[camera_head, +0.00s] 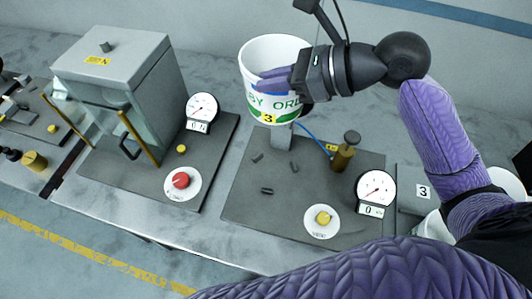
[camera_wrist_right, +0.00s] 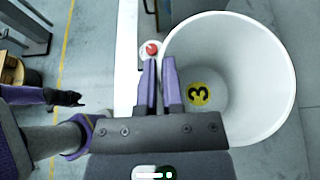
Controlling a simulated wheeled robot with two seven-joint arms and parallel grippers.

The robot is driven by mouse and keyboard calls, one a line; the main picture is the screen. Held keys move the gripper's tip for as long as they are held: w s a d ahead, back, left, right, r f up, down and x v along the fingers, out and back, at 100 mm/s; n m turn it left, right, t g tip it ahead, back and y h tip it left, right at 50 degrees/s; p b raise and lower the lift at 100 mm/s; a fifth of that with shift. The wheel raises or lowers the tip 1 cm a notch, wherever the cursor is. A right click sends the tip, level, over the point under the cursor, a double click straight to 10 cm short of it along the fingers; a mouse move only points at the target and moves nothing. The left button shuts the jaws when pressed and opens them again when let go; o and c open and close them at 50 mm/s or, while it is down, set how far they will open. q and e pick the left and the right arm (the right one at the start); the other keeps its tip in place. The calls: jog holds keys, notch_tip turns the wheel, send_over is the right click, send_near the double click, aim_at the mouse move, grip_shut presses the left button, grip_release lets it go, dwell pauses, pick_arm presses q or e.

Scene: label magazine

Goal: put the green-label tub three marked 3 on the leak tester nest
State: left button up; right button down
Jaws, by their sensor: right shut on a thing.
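The white tub (camera_head: 262,60) has green lettering and a yellow 3 mark. My right gripper (camera_head: 284,78) is shut on its side wall and holds it upright, raised over the back of the right-hand dark plate. In the right wrist view the fingers (camera_wrist_right: 160,85) pinch the wall of the tub (camera_wrist_right: 262,75); its inside looks empty, with a yellow 3 low inside. The dark plate (camera_head: 243,205) carries several small dark blocks, a grey post and a gauge; I cannot tell for sure that it is the leak tester nest. What seems my left gripper (camera_wrist_right: 66,98) is small in the wrist view.
On that plate stand a brass plunger (camera_head: 344,153), a gauge (camera_head: 375,187) and a yellow button (camera_head: 323,218). Left of it is a station with a grey-topped clear cabinet (camera_head: 112,50) and a red button (camera_head: 180,180). White tubs (camera_head: 436,226) are at the right, partly behind my arm.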

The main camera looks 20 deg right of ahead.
jog(key=shift+w+f+b, duration=0.3)
jog(key=shift+w+f, duration=0.15)
jog(key=shift+f, duration=0.4)
pick_arm(q)
notch_tip(320, 180, down, 10)
jog(key=a+b, duration=0.1)
jog(key=b, duration=0.8)
jog(key=shift+s+a, duration=0.15)
jog(key=shift+s, duration=0.25)
pick_arm(e)
notch_tip(320, 180, down, 26)
jog(key=s, duration=0.1)
pick_arm(q)
jog(key=shift+f, duration=0.1)
pick_arm(e)
jog(key=shift+f, duration=0.15)
jog(key=c, duration=0.9)
grip_release()
pick_arm(q)
jog(key=shift+d, duration=0.45)
pick_arm(e)
jog(key=shift+o, duration=0.7)
